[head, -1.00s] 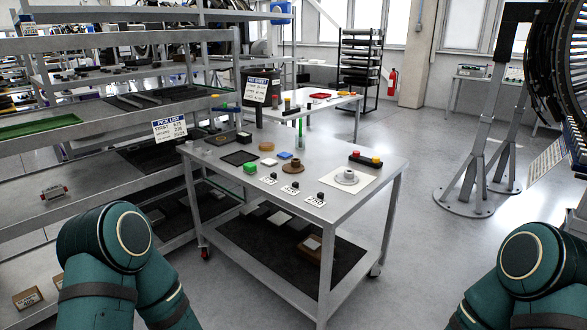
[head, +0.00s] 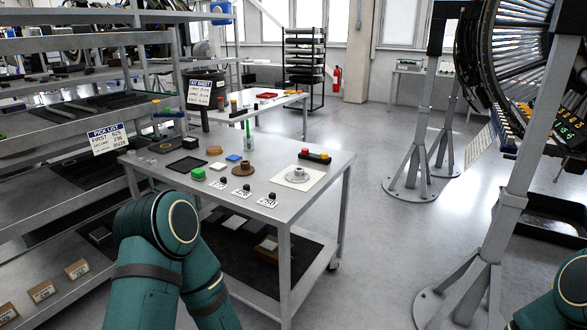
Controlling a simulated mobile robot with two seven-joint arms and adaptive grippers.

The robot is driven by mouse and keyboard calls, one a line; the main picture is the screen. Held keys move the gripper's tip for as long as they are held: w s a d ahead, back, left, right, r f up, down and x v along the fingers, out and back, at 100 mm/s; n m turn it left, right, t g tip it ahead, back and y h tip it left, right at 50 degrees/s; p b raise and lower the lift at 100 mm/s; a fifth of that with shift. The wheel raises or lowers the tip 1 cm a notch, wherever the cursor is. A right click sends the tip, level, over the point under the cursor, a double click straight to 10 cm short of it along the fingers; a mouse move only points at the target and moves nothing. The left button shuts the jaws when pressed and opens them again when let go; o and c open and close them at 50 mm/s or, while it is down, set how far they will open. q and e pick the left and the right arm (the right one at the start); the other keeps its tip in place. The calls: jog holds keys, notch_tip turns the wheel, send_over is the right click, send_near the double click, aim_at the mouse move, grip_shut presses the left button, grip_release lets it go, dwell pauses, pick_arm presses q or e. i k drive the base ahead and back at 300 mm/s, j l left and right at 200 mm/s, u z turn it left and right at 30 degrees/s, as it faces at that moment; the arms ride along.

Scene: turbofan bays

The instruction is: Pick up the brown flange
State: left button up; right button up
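The brown flange (head: 241,169) sits on the grey cart's top (head: 310,160), near the middle. It is a round brown disc with a raised hub. A pale grey flange (head: 297,174) sits on a white sheet to its right.
A red-and-yellow button box (head: 314,156) is at the back right. Shelving (head: 60,190) stands left; a metal stand (head: 423,190) stands right. Floor between is clear.

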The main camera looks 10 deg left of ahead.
aim_at(245, 169)
jog(key=i+j+z, duration=0.1)
jog(key=j+z, duration=0.35)
jog(key=i+j+z, duration=0.1)
jog(key=j+z, duration=0.2)
jog(key=z, duration=0.15)
jog(key=j+z, duration=0.45)
jog(key=j, duration=0.45)
jog(key=k+j, duration=0.1)
jog(key=j, duration=0.4)
jog(key=j+z, duration=0.15)
jog(key=j, duration=0.3)
jog(key=k+j, duration=0.15)
jog(key=j, duration=0.35)
jog(key=k+j+z, duration=0.1)
jog(key=j, duration=0.35)
